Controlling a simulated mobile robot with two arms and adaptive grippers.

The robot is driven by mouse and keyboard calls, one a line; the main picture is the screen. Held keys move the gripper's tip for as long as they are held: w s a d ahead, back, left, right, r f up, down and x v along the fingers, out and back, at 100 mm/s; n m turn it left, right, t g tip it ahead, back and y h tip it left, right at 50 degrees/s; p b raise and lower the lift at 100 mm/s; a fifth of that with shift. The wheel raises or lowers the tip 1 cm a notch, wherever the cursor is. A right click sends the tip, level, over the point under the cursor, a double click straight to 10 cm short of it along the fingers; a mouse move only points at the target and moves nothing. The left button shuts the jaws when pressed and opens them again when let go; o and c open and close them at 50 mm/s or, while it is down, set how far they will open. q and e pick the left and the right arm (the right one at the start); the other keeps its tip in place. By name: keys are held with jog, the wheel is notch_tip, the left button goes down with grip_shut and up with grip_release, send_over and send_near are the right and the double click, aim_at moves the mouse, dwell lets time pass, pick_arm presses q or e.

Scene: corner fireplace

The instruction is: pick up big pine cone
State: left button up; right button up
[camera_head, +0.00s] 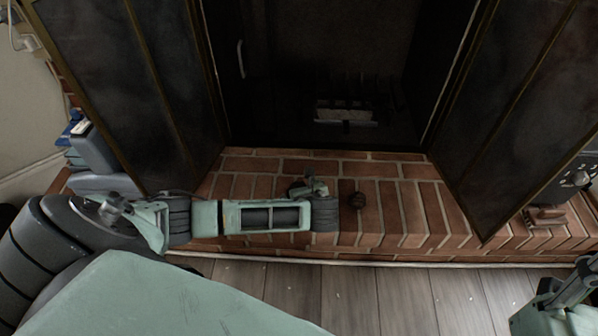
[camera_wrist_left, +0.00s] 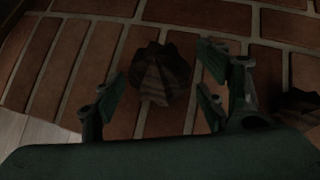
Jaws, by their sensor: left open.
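A dark brown pine cone (camera_wrist_left: 160,75) lies on the brick hearth in the left wrist view, between the spread fingers of my left gripper (camera_wrist_left: 155,105). The fingers are open, with gaps on both sides of the cone. A second dark object (camera_wrist_left: 297,103), partly cut off, lies at the right edge of that view. In the head view my left gripper (camera_head: 316,188) is low over the hearth. I cannot tell which matches the cone between the fingers.
The brick hearth (camera_head: 400,215) fronts a dark fireplace opening with a grate (camera_head: 345,113). Open dark doors stand left (camera_head: 120,85) and right (camera_head: 520,100). A dark box-like object (camera_head: 572,185) stands at right. My right arm shows at the lower right. Wooden floor (camera_head: 390,295) lies in front.

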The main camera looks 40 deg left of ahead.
pick_arm(q)
jog(key=shift+w+a+f, duration=0.25)
jog(key=shift+a+f, duration=0.15)
jog(key=shift+f, duration=0.15)
jog(key=shift+r, duration=0.1)
jog(key=shift+c, duration=0.4)
jog(key=c, duration=1.2)
jog(key=shift+r, duration=0.15)
